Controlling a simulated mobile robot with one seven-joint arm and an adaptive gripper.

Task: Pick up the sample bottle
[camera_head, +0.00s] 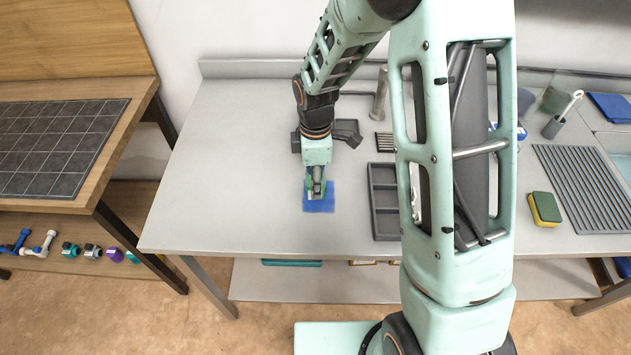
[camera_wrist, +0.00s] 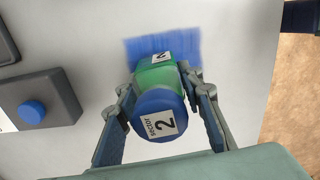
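The sample bottle (camera_wrist: 158,80) is green with a blue cap and white labels marked "2". In the wrist view it sits between the two fingers of my gripper (camera_wrist: 160,88), which close against its sides. Its base is over a blue mat (camera_wrist: 185,45); whether it touches the mat I cannot tell. In the head view my gripper (camera_head: 316,188) points down over the blue mat (camera_head: 320,206), and a little green of the bottle (camera_head: 309,187) shows beside the fingers.
A grey compartment tray (camera_head: 384,225) lies right of the mat. Dark grey fixtures (camera_head: 347,132) stand behind my gripper. A sponge (camera_head: 545,208) and ribbed drain mat (camera_head: 590,190) are farther right. The table left of the mat is clear.

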